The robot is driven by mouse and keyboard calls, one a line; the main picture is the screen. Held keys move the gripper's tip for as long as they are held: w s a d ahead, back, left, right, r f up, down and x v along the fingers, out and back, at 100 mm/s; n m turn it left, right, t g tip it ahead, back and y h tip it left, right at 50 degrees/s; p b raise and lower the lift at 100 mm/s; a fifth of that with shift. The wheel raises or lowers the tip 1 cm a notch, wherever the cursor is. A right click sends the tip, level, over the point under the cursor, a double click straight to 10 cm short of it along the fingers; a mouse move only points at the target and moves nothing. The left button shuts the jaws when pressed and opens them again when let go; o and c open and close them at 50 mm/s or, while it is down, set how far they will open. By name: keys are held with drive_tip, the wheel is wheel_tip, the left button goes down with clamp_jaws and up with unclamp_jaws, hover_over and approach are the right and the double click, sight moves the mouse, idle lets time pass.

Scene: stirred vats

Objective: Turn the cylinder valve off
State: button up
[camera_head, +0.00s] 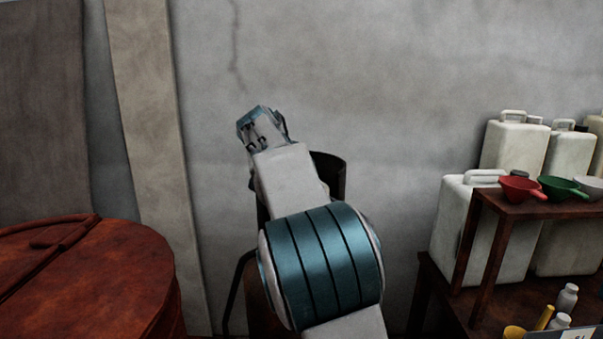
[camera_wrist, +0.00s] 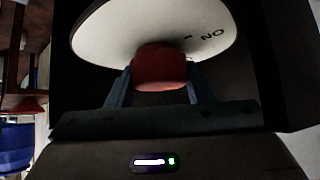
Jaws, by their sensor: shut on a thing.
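In the wrist view, a red valve knob (camera_wrist: 160,66) sits in front of a white round plate (camera_wrist: 110,35). Dark letters that read like "NO" show near the plate's right edge. My gripper (camera_wrist: 157,95) has a blue-grey finger on each side of the knob and is shut on it. In the head view my arm covers the valve, and I cannot make out the fingertips there. A dark curved wall (camera_head: 331,172) shows just behind my arm, with its lower part hidden.
A rusty red vat lid (camera_head: 85,275) is at the left. At the right, white jerrycans (camera_head: 512,145) stand behind a brown rack (camera_head: 490,215) bearing a red funnel (camera_head: 518,188) and a green funnel (camera_head: 557,189). Small bottles stand lower right. A grey wall closes the back.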

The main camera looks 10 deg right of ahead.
drive_tip(key=m+g+h+p, duration=0.1)
drive_tip(key=m+p, duration=0.1)
drive_tip(key=m, duration=0.1)
drive_tip(key=shift+a+r+g, duration=0.1)
drive_tip(key=shift+r+g, duration=0.05)
drive_tip(key=shift+g, duration=0.15)
drive_tip(key=shift+m+g+h+p, duration=0.5)
drive_tip(key=shift+m+p, duration=0.2)
drive_tip(key=shift+p, duration=0.05)
drive_tip(key=shift+f, duration=0.2)
drive_tip(key=o, duration=1)
drive_tip(key=shift+r, duration=0.1)
drive_tip(key=p+v, duration=0.2)
drive_tip(key=v, duration=1.1)
drive_tip(key=shift+a+r, duration=0.2)
drive_tip(key=shift+a, duration=0.1)
